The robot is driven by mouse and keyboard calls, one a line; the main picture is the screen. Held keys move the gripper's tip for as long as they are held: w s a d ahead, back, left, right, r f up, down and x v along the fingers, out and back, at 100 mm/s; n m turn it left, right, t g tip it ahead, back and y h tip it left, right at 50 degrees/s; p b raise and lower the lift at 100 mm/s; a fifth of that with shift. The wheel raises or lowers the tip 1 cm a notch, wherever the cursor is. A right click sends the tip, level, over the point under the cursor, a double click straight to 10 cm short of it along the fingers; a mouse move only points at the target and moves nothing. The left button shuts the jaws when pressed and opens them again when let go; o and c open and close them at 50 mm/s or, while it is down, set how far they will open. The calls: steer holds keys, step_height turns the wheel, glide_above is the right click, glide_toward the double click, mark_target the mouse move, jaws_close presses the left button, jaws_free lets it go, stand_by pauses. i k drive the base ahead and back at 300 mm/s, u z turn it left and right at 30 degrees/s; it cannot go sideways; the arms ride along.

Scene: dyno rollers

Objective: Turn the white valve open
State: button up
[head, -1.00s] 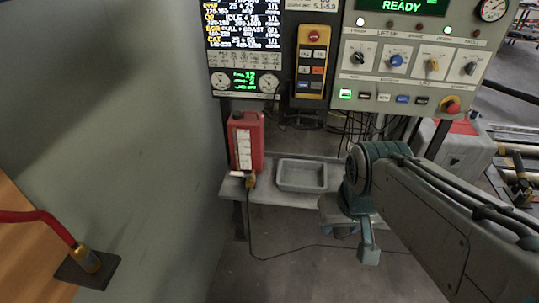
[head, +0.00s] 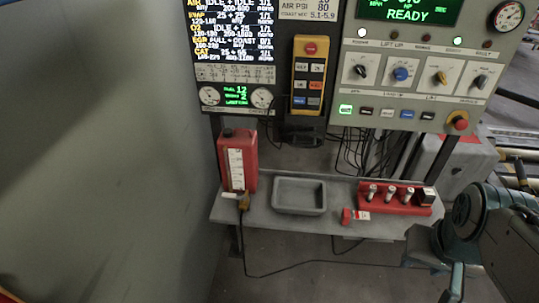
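A small white lever-like piece (head: 230,195) sits low at the front of the red canister (head: 238,160), beside a brass-coloured fitting (head: 243,204). It looks like the white valve, but it is too small to tell its exact position. The canister stands upright at the left end of the grey shelf (head: 260,222), and a dark hose runs down from the fitting. Part of my gripper (head: 456,284) shows at the bottom right, below my arm and well to the right of the canister. It is cut off by the frame edge, and its fingers cannot be made out.
A grey tray (head: 299,209) and a red rack with several small cylinders (head: 395,194) stand on the shelf. A small red piece with a white tag (head: 353,216) lies between them. A control panel (head: 425,75) hangs above. A grey wall (head: 100,150) closes the left side.

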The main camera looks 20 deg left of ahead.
mark_target(225, 194)
steer(key=u, duration=0.05)
steer(key=i, duration=0.65)
steer(key=u, duration=0.8)
steer(key=i, duration=0.45)
steer(key=u, duration=0.35)
